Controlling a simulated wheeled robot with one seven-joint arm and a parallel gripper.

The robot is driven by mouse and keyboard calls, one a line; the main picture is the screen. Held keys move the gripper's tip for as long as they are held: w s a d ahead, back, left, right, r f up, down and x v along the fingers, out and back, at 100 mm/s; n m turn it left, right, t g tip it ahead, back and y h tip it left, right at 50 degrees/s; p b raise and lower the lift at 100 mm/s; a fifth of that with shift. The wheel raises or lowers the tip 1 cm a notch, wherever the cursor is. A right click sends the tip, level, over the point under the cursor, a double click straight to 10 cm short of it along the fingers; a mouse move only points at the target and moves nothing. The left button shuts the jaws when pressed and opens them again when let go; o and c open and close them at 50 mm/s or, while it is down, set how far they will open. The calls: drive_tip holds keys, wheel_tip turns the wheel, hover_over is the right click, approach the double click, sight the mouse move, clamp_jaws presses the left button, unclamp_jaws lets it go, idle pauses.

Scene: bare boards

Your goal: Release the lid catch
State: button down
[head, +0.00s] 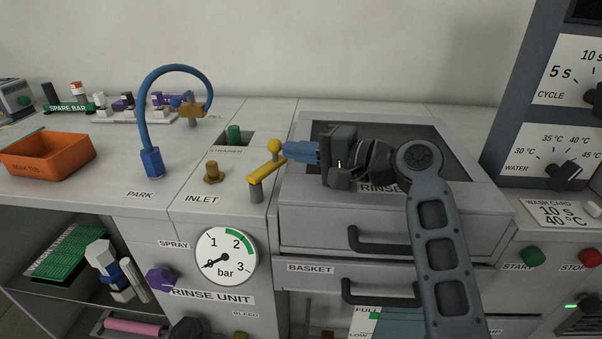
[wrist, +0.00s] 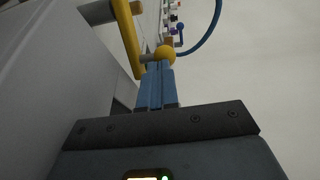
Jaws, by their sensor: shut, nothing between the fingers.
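The lid catch is a yellow bar (head: 267,169) on a grey post at the left edge of the rinse lid (head: 455,178). A yellow ball knob (head: 274,146) stands by the bar's far end. In the wrist view the yellow bar (wrist: 129,40) runs up to the left and the ball (wrist: 166,53) is on a short grey stem. My gripper (head: 287,149) has blue fingers closed together, pointing left at the knob. The fingertips (wrist: 157,66) are right at the knob; I cannot tell whether they touch. The lid lies down, partly hidden by my arm.
A brass inlet fitting (head: 212,173) and a green strainer knob (head: 234,134) stand left of the catch. A blue hose (head: 146,105) arches further left, near an orange tub (head: 47,155). A tall control panel (head: 545,130) rises at right. Drawer handles (head: 380,240) stick out below.

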drive_tip(key=shift+w+a, duration=0.75)
drive_tip(key=shift+w, duration=0.3)
drive_tip(key=shift+w+a, duration=0.5)
drive_tip(key=shift+a, duration=0.2)
drive_tip(key=shift+v, duration=3.9)
